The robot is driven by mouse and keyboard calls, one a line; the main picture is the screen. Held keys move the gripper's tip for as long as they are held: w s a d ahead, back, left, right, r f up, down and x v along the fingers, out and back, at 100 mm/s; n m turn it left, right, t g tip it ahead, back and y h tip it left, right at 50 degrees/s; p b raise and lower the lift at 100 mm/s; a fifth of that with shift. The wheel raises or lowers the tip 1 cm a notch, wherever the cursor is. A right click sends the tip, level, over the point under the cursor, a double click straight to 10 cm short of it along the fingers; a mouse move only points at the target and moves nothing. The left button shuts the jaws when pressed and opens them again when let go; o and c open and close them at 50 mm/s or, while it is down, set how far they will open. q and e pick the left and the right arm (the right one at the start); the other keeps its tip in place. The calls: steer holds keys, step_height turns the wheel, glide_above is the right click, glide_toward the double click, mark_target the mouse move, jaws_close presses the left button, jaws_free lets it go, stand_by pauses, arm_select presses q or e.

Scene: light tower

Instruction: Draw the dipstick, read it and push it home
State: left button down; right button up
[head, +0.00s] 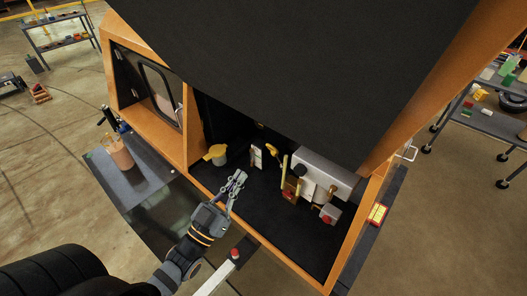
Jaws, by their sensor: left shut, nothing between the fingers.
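My left gripper (238,178) reaches from the lower left over the front sill of an open orange machine bay. Its fingers are together with nothing between them. Inside the bay, a thin upright yellow piece (284,166) stands left of the grey engine block; I cannot tell whether it is the dipstick. A yellow cap on a pale neck (216,154) stands to the left, behind the gripper. A small white plate (257,157) is between them. The gripper appears apart from all of these. My right gripper is not in view.
The black raised cover (300,60) hangs over the back. An orange frame post (193,135) stands left. The dark bay floor before the gripper is clear.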

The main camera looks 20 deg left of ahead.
arm_select(q)
steer(key=w+d+p, duration=0.2)
steer(key=w+p, duration=0.1)
steer(key=w, duration=0.8)
steer(key=shift+d+r, duration=0.35)
steer(key=shift+d, duration=0.05)
steer(key=shift+w, duration=0.1)
steer(key=w+d+f+b, duration=0.1)
steer(key=w+f+b, duration=0.3)
steer(key=f, duration=0.6)
steer(key=shift+d+b, duration=0.25)
steer(key=shift+b, duration=0.8)
steer(key=shift+w+r, duration=0.1)
